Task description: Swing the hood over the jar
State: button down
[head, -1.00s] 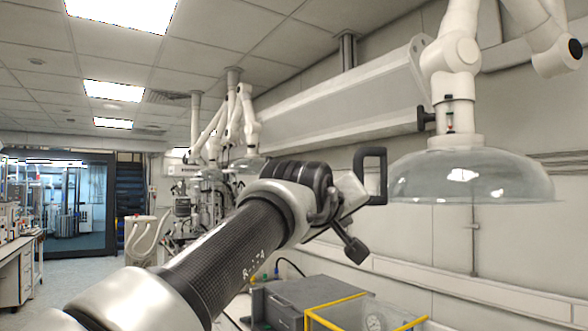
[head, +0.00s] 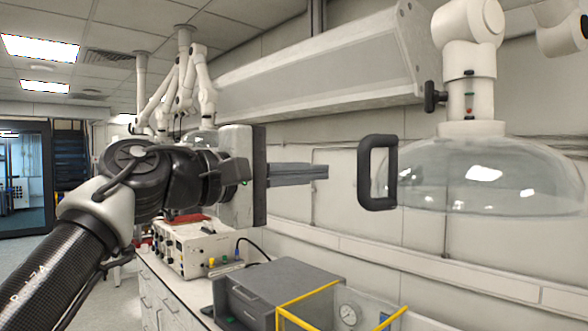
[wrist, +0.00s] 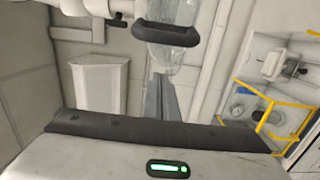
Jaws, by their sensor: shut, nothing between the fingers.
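The hood (head: 490,178) is a clear dome hanging from a white jointed arm (head: 470,60) at the right of the head view. A black D-shaped handle (head: 378,172) stands at its left side. My gripper (head: 326,172) is shut and empty, its grey fingers pointing right toward the handle with a gap between them. In the wrist view the fingers (wrist: 160,78) point toward the black handle (wrist: 165,35) and the clear dome (wrist: 168,62) behind it. The jar cannot be made out for sure; a yellow-framed clear enclosure (head: 335,308) with a gauge stands below the hood.
A grey box (head: 275,288) stands on the bench left of the yellow frame. A white instrument (head: 185,245) is farther back. The wall with a long light-coloured duct (head: 320,75) runs behind. More white jointed arms (head: 180,85) hang at the back left.

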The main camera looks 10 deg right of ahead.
aim_at(364, 173)
jog(key=d, duration=0.2)
jog(key=s+d+p, duration=0.1)
jog(key=d, duration=0.1)
jog(key=shift+s+d, duration=0.2)
jog(key=shift+d, duration=0.05)
jog(key=shift+s, duration=0.15)
